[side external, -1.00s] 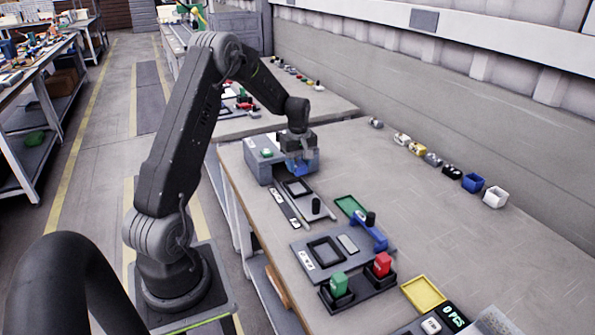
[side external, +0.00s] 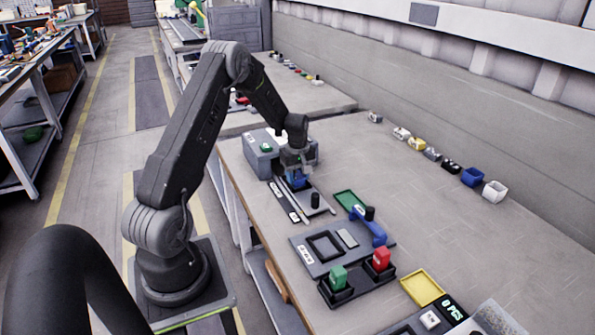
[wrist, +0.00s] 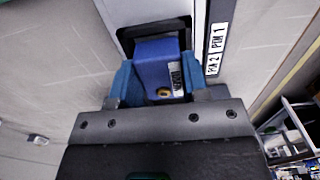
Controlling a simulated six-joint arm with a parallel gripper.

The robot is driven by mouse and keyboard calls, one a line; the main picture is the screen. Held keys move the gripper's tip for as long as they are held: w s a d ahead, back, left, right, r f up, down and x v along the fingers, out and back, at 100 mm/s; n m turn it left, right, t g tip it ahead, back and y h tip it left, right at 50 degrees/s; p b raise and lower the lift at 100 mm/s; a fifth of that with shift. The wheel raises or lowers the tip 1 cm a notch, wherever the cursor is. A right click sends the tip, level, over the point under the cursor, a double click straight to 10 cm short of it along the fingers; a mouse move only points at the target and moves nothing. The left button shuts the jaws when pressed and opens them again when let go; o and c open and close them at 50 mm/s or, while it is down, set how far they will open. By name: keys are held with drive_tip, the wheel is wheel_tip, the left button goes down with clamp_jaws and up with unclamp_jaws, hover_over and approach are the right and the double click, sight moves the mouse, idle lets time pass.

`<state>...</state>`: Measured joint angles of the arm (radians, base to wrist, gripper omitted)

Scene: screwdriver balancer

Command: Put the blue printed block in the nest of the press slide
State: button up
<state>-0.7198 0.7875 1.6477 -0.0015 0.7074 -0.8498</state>
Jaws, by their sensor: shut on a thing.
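My gripper (side external: 294,172) is shut on the blue printed block (wrist: 160,68). The wrist view shows the block between the two blue fingers, with a white printed label and a small brass-coloured hole on its face. Just beyond the block is the dark square frame of the nest (wrist: 185,28) on the press slide. In the side view the slide (side external: 313,208) runs out in front of the grey press (side external: 262,152), and my gripper is low over its nest. The gripper hides most of the block and nest there. I cannot tell whether the block is seated.
A labelled strip (wrist: 216,48) lies beside the slide. A plate with a blue-handled lever (side external: 372,228) and red and green blocks stand nearer the camera. The table's right side is mostly clear.

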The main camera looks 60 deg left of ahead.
drive_tip(key=o, duration=1)
wheel_tip(320, 180, up, 14)
drive_tip(key=shift+f, duration=0.15)
idle(0.4)
wheel_tip(320, 180, up, 5)
idle(0.5)
idle(0.4)
